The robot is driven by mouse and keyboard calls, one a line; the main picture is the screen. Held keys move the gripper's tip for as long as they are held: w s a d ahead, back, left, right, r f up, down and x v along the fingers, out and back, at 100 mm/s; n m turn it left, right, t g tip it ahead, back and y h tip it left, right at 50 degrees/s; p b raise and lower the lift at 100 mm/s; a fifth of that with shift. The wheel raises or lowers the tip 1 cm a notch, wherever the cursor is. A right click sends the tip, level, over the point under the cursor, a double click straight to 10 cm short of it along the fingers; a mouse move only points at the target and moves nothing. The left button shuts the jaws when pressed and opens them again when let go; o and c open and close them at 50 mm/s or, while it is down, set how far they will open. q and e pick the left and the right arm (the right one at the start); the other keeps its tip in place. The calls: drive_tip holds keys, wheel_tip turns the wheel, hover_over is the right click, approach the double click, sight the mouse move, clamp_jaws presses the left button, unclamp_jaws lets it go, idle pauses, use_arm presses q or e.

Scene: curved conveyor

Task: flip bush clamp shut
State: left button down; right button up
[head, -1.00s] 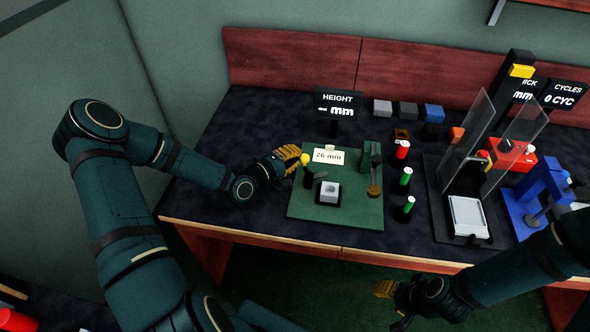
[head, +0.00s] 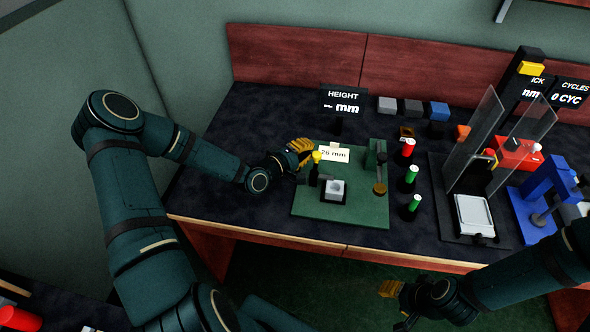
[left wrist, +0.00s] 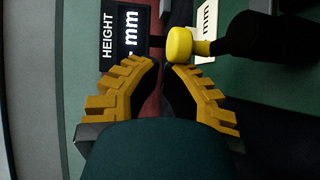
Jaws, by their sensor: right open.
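The bush clamp's yellow knob (head: 317,156) tops a dark upright post at the left of the green plate (head: 360,212). The knob (left wrist: 180,44) also shows in the left wrist view, with a dark arm to its right. A light grey block (head: 335,188) sits in a dark nest beside the clamp. My left gripper (head: 306,150) is at the knob's left; its yellow fingertips (left wrist: 162,66) are nearly together, just short of the knob, with nothing visible between them. Contact with the knob is unclear. My right gripper (head: 388,289) is open and empty, in front of the table edge.
A "26 mm" card (head: 334,154) and a HEIGHT display (head: 343,102) stand behind the clamp. A green post gauge (head: 378,165) is at the plate's right. Red and green cylinders (head: 411,175) stand further right, then a station with clear panels (head: 474,140).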

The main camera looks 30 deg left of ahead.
use_arm(q)
drive_tip(key=shift+d+r, duration=0.1)
drive_tip(key=shift+d, duration=0.05)
drive_tip(key=v, duration=1.2)
idle(0.6)
